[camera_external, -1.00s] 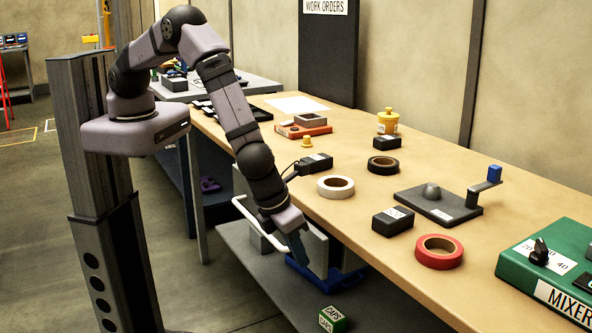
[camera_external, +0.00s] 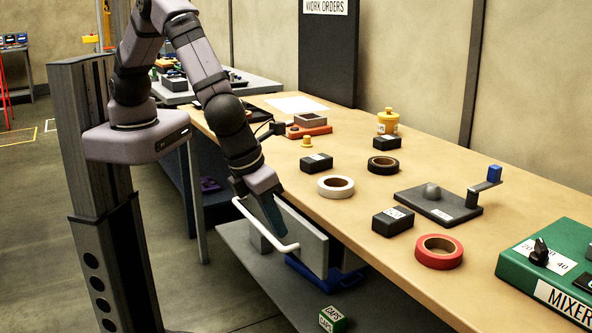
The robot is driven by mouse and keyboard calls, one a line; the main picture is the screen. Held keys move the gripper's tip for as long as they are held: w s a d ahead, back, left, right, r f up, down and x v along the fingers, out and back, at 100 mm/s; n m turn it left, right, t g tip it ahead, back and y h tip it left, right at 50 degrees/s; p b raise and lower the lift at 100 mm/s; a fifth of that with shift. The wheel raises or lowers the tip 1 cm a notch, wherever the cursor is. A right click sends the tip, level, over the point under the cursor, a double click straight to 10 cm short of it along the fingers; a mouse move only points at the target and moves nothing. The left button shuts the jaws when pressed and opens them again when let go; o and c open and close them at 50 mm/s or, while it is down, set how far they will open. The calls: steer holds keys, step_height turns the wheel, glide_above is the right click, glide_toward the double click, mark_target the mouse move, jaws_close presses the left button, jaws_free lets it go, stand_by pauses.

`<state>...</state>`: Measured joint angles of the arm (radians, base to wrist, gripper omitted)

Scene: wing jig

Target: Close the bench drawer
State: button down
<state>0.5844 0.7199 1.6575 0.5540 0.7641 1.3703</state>
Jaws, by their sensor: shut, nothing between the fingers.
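The bench drawer (camera_external: 300,243) is a grey box front under the near edge of the bench. It stands out from the bench. Its white bar handle (camera_external: 250,221) runs along its outer side. My gripper (camera_external: 275,228) is shut and empty. The inside of the drawer is hidden.
The wooden bench top (camera_external: 345,215) holds a white tape roll (camera_external: 335,186), a red tape roll (camera_external: 439,252) and black boxes near its edge. A lower shelf (camera_external: 270,275) carries a blue tray (camera_external: 325,276) and a green CAPS box (camera_external: 332,319). The floor at left is open.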

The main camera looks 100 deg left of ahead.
steer(key=s+d+f+m+b, duration=0.3)
steer(key=s+d+f, duration=0.1)
steer(key=s+f, duration=0.3)
steer(key=s+d+f+m+b, duration=0.2)
steer(key=s+d+f+b, duration=0.15)
steer(key=s+f, duration=0.35)
steer(key=s+a+f+m+t+y+b, duration=0.25)
steer(key=s+a+y, duration=0.2)
steer(key=a, duration=0.55)
steer(key=w+a+r+n+t+y, duration=0.2)
steer(key=w+a+r+n+t, duration=0.2)
steer(key=w+a+r+n, duration=0.1)
step_height(320, 180, up, 3)
steer(key=shift+a+r+n+t+y+p, duration=0.2)
steer(key=shift+a+n+t+y+p, duration=0.2)
steer(key=shift+a+n, duration=0.65)
steer(key=shift+d, duration=0.15)
steer(key=shift+p+x, duration=0.95)
steer(key=shift+x, duration=4.05)
